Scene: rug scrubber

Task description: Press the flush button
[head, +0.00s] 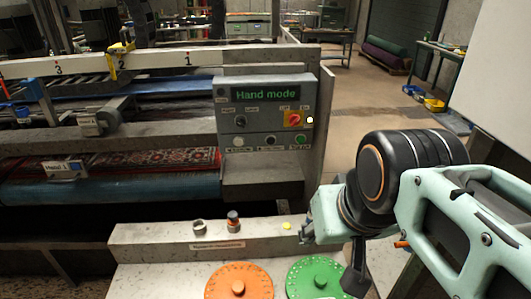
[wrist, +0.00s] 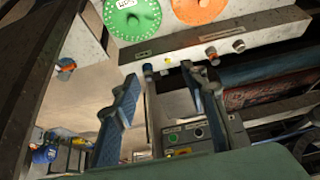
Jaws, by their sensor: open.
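A grey control panel (head: 264,125) under a "Hand mode" display carries black knobs, a red switch on a yellow plate, and a row of white, black and green buttons. The labels are too small to read, so I cannot tell which is the flush button. The panel also shows in the wrist view (wrist: 187,133), beyond the fingers. My gripper (head: 330,255) is in front of the panel and to its right, above the ledge. In the wrist view my gripper (wrist: 160,75) has its two blue-grey fingers spread, with nothing held between them.
A grey ledge (head: 150,238) in front carries a grey knob (head: 199,226), an orange-and-dark knob (head: 233,219) and a small yellow piece (head: 287,226). Orange (head: 222,279) and green (head: 303,275) dials lie nearer. A patterned rug (head: 120,158) is left of the panel.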

